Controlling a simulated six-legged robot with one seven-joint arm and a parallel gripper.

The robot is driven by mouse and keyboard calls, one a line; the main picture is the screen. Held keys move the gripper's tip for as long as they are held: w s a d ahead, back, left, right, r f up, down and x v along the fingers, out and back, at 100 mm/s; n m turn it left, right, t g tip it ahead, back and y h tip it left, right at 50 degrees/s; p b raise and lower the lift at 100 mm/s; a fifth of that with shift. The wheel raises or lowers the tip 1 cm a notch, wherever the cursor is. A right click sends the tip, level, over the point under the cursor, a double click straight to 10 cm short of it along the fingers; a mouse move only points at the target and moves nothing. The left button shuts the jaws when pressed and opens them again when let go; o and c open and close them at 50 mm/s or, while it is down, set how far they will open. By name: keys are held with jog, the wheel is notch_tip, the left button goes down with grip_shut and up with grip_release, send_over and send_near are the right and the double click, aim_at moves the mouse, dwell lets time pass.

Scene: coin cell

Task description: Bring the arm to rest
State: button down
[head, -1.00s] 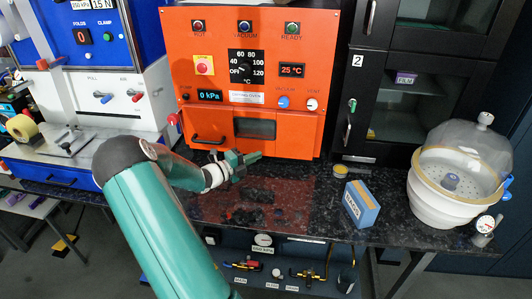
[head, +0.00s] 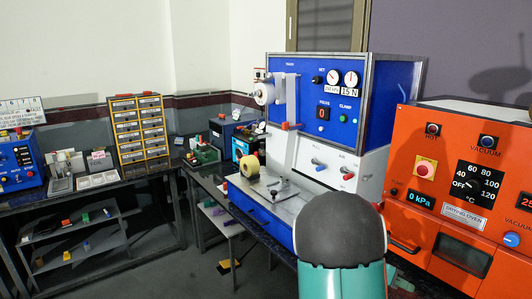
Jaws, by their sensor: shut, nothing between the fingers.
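My arm (head: 342,278) shows at the bottom right of the head view as a teal link with a dark rounded joint. The joint stands in front of the orange oven and the blue and white machine. My gripper is not in view in this frame.
The orange drying oven (head: 455,150) is at the right. The blue and white machine (head: 345,100) with a yellow tape roll (head: 250,166) is at the centre. A drawer cabinet (head: 141,130) and side bench (head: 100,182) are at the left. Open floor lies between.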

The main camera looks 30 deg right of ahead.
jog(key=w+a+r+m+t+y, duration=0.2)
jog(key=a+r+m+t, duration=0.15)
jog(key=a, duration=0.45)
jog(key=w+a+r+m+t+y, duration=0.15)
jog(key=a+m, duration=0.25)
jog(key=a, duration=0.5)
jog(key=w+a+r+m+t+y, duration=0.1)
jog(key=a+r+m+t+y, duration=0.15)
jog(key=a, duration=0.55)
jog(key=s+a+r+m+t+y, duration=0.2)
jog(key=a+r+m, duration=0.1)
jog(key=a, duration=0.6)
jog(key=s+a+r+m+t+y, duration=0.1)
jog(key=a+m, duration=0.4)
jog(key=a, duration=0.5)
jog(key=s+r+t, duration=0.1)
jog(key=t, duration=0.1)
jog(key=shift+s+a+r+t+y, duration=0.15)
jog(key=shift+r+t+y, duration=0.2)
jog(key=shift+r+y, duration=0.05)
jog(key=shift+d, duration=0.25)
